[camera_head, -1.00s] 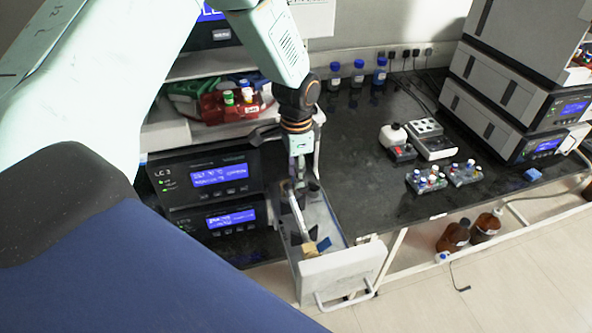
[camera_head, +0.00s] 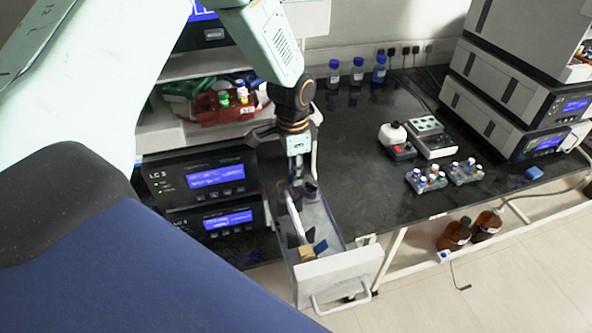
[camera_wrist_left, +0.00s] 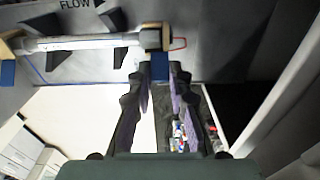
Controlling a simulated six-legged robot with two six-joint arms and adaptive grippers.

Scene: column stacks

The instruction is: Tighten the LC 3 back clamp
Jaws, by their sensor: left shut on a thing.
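The LC 3 unit (camera_head: 200,181) with a blue display stands at the left, its column drawer (camera_head: 338,276) pulled out. A pale column (camera_head: 295,218) lies along the drawer, with a tan fitting at its front end. My left gripper (camera_head: 296,180) reaches down at the column's back end. In the left wrist view, the column (camera_wrist_left: 85,43) lies in dark holders, with a tan end fitting (camera_wrist_left: 150,38) at the right. My left fingers (camera_wrist_left: 159,80) are shut on a small blue tab (camera_wrist_left: 159,66), the back clamp, just below that fitting. My right gripper is not in view.
Red and green holders with small bottles (camera_head: 225,98) sit on a shelf behind my arm. Blue-capped bottles (camera_head: 357,72), a white device (camera_head: 394,135) and vial racks (camera_head: 427,180) stand on the black bench. Brown bottles (camera_head: 455,235) stand below. The bench right of the drawer is mostly clear.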

